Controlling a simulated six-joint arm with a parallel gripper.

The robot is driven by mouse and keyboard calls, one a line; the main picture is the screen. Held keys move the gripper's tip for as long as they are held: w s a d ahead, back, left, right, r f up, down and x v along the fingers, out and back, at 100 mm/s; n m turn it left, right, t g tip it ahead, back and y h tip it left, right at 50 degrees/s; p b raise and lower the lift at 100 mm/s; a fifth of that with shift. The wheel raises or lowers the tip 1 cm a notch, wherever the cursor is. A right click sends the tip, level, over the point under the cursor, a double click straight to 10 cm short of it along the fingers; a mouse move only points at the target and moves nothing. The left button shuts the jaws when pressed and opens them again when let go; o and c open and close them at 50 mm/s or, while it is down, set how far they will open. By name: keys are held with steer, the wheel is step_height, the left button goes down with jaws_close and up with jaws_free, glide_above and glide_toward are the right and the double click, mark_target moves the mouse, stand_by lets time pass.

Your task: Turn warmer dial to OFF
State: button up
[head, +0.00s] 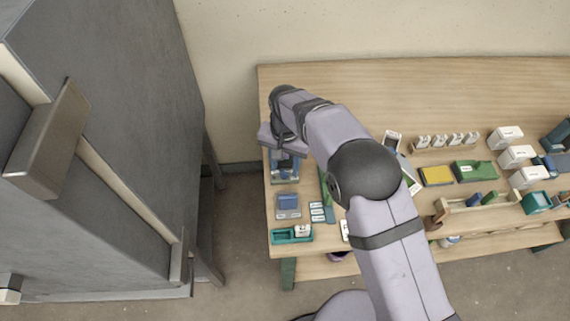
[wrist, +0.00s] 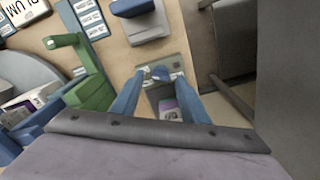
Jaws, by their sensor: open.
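The warmer's dial (wrist: 160,73) is a small blue knob on a grey-green panel (wrist: 176,65) with small white labels, seen in the wrist view. The label text and the dial's setting are too small to read. My gripper (wrist: 161,82) is open, with its two blue fingers on either side of the dial. I cannot tell whether the fingers touch it. A small purple patch shows between the fingers, below the dial. In the head view the warmer (head: 285,178) is at the table's left end, partly hidden under my wrist.
A grey-blue box (head: 288,206), label cards (head: 317,212) and a teal tray (head: 291,235) lie nearby toward the table's front. A green holder (wrist: 88,75) stands left of the fingers in the wrist view. A large grey cabinet (head: 110,130) stands left of the table, across a gap.

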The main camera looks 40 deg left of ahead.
step_height(320, 180, up, 7)
steer(key=b, duration=0.2)
steer(key=shift+r, duration=0.2)
stand_by(0.4)
steer(key=w+d+r+m+t+y+p, duration=0.2)
steer(key=w+d+r+m+y+p, duration=0.15)
steer(key=w+r+p, duration=0.45)
steer(key=shift+m+h, duration=0.45)
steer(key=shift+h, duration=0.2)
steer(key=d+b, duration=0.1)
steer(key=d, duration=0.2)
steer(key=w+d+b, duration=0.1)
steer(key=d, duration=0.1)
steer(key=w+d+b, duration=0.1)
steer(key=d, duration=0.2)
steer(key=shift+d+b, duration=0.3)
steer(key=shift+b, duration=0.1)
steer(key=s+d+f+g+h+b, duration=0.1)
steer(key=s+d+f, duration=0.1)
steer(key=d, duration=1.1)
steer(key=s+d+f+h+b, duration=0.1)
steer(key=s+d+f+b, duration=0.15)
steer(key=d, duration=1.05)
steer(key=s+d+f+g, duration=0.1)
steer(key=s+d+f, duration=0.2)
steer(key=s+d, duration=0.6)
steer(key=shift+s+f+n+b, duration=0.3)
steer(key=shift+s, duration=0.65)
